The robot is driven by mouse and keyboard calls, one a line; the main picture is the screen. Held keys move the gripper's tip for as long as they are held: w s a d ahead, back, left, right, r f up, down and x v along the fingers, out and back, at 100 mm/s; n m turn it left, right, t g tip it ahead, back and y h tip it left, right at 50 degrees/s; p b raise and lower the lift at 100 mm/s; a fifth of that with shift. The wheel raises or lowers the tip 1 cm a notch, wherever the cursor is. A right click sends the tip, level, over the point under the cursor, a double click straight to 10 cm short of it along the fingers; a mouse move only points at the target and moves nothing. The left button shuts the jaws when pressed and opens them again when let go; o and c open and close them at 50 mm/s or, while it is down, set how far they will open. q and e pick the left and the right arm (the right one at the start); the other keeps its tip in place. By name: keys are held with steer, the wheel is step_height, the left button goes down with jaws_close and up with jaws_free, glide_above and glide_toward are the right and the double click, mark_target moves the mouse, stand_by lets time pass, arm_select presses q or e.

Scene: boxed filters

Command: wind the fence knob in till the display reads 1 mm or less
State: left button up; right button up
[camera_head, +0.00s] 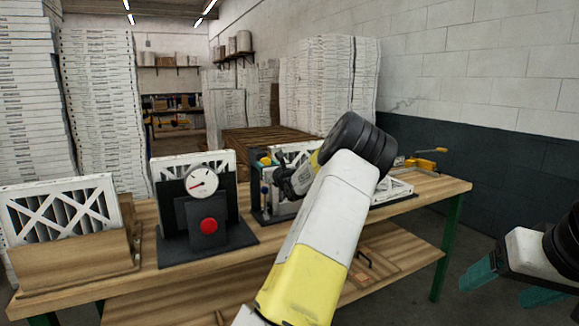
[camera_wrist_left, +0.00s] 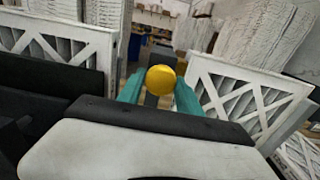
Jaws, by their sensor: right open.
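A round yellow knob (camera_wrist_left: 161,80) is in the middle of the left wrist view, in front of a dark upright bar. The teal fingers of my left gripper (camera_wrist_left: 160,92) stand on either side of it, close to it; whether they touch it is unclear. In the head view my left gripper (camera_head: 286,180) is at the dark fixture (camera_head: 257,196) on the bench, partly hidden by my arm. I see no readable millimetre display. My right gripper (camera_head: 502,284) is open and empty at the right, away from the bench.
A dial gauge (camera_head: 201,181) with a red button (camera_head: 208,225) stands left of the fixture on the wooden bench (camera_head: 150,270). A white-framed filter (camera_head: 60,208) sits in a wooden holder at far left. A yellow-handled tool (camera_head: 420,164) lies at the bench's right end.

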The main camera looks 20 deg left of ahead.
arm_select(q)
jaws_close()
steer(key=shift+m, duration=0.3)
steer(key=m, duration=0.5)
steer(key=shift+r, duration=0.1)
steer(key=m, duration=0.6)
steer(key=shift+m, duration=0.3)
steer(key=o, duration=0.5)
jaws_free()
steer(key=shift+o, duration=0.2)
steer(key=shift+s, duration=0.1)
